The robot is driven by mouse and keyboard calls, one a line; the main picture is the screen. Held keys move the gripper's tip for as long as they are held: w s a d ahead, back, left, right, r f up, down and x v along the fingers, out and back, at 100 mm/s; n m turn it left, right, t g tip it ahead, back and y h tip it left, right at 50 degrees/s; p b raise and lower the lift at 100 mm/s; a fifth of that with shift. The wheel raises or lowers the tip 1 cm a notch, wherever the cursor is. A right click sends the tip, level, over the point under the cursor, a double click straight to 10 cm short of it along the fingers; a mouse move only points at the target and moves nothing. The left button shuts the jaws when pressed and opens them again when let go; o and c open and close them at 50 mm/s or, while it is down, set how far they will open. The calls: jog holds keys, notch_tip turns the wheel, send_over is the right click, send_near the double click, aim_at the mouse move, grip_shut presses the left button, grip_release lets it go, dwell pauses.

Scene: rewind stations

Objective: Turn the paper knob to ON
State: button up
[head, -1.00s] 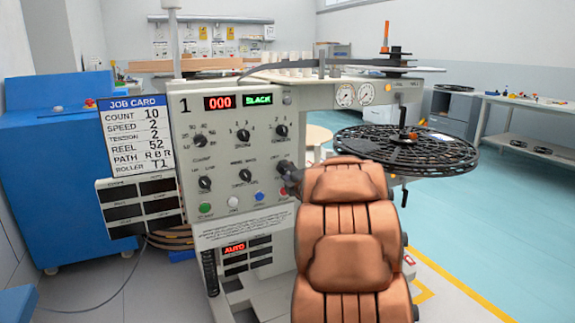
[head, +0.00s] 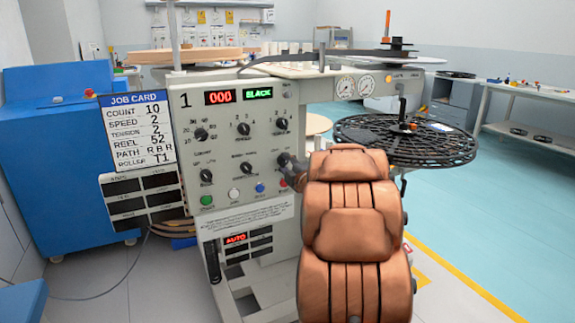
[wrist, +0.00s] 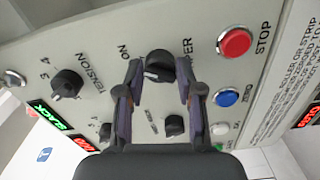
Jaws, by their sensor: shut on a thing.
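The paper knob (wrist: 160,62) is a black round knob on the grey control panel, seen in the wrist view with part of a label ending in "ER" beside it and "ON" on its other side. A pale mark shows at the knob's lower left edge. My gripper (wrist: 160,76) has one finger on each side of the knob and is shut on it. In the head view my gripper (head: 291,169) is at the panel's right edge, and it and my arm hide most of the knob.
A red STOP button (wrist: 235,42) and a blue button (wrist: 226,97) are close to the right finger. The tension knob (wrist: 67,83) is to the left. The panel displays (head: 238,95) read 000 and SLACK.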

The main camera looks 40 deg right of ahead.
jog(key=o, duration=1.1)
jog(key=shift+f, duration=0.1)
jog(key=shift+s, duration=0.15)
jog(key=v, duration=1.1)
jog(key=shift+s+a, duration=0.2)
jog(key=shift+s, duration=0.15)
